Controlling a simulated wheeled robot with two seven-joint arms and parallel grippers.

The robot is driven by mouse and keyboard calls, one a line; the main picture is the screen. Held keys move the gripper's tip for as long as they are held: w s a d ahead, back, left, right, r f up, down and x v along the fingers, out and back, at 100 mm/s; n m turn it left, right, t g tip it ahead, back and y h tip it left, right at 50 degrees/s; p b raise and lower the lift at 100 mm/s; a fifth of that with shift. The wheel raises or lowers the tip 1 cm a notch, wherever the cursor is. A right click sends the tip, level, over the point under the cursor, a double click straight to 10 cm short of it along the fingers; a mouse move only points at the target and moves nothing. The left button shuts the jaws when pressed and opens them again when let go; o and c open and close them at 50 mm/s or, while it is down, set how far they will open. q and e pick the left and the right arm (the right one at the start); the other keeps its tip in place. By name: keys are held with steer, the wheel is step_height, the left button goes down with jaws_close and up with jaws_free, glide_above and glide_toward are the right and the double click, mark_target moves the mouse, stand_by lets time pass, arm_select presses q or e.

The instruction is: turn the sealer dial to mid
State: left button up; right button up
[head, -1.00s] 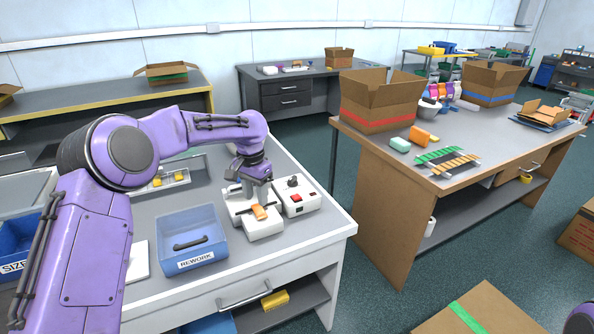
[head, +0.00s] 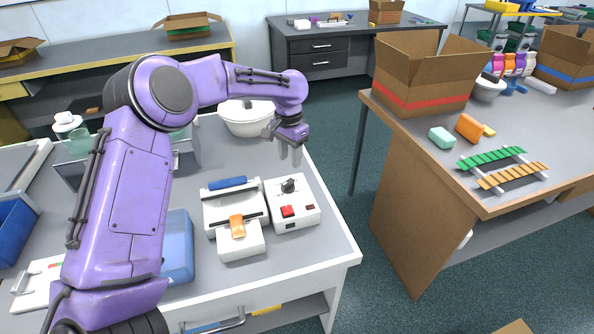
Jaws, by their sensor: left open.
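The sealer (head: 222,208) is a white machine on the grey-topped table, with a blue bar (head: 227,184) across it and an orange packet (head: 237,226) on its front shelf. The dial's setting is too small to read. My left gripper (head: 290,158) is open and empty, pointing down, raised above and behind the control box, apart from the dial. My right gripper is not in view.
A white bowl or pot (head: 246,122) stands behind the sealer. A blue bin (head: 178,247) is left of the sealer, partly behind my arm. The table's right edge (head: 335,215) is close to the control box. Another table on the right holds cartons (head: 425,78).

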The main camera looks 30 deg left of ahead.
mark_target(289, 180)
arm_select(q)
steer(key=s+f, duration=0.1)
steer(key=f, duration=0.1)
steer(key=s+f, duration=0.2)
steer(key=shift+f+p, duration=0.1)
steer(key=shift+p, duration=0.25)
steer(key=f, duration=0.1)
steer(key=w+f, duration=0.2)
steer(key=f, duration=0.1)
steer(key=shift+s+r, duration=0.15)
steer(key=shift+r, duration=0.05)
steer(key=shift+s+r, duration=0.2)
steer(key=shift+s, duration=0.05)
steer(key=shift+c, duration=1.2)
jaws_close()
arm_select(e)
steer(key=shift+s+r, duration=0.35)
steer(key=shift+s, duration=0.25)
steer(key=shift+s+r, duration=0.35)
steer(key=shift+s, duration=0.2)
